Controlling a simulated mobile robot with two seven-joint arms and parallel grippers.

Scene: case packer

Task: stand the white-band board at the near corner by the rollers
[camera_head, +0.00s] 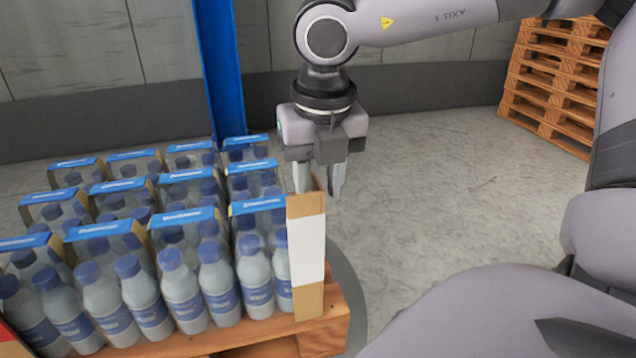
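The white-band board (307,249) is a tall brown corner board with a broad white band around its middle. It stands upright at the near right corner of the bottle load, its foot at the edge of the wooden pallet (325,334). My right gripper (320,188) points down at the board's top. Its two fingers are apart, one to each side of the board's upper back edge, with a gap visible between them. The left fingertip is partly hidden behind the board. My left gripper is not in view. No rollers can be made out.
Several blue-topped packs of bottles (183,296) fill the pallet left of the board. A blue post (220,65) stands behind. Stacked wooden pallets (556,83) are at the back right. The floor (430,190) between is clear; my own arm fills the lower right.

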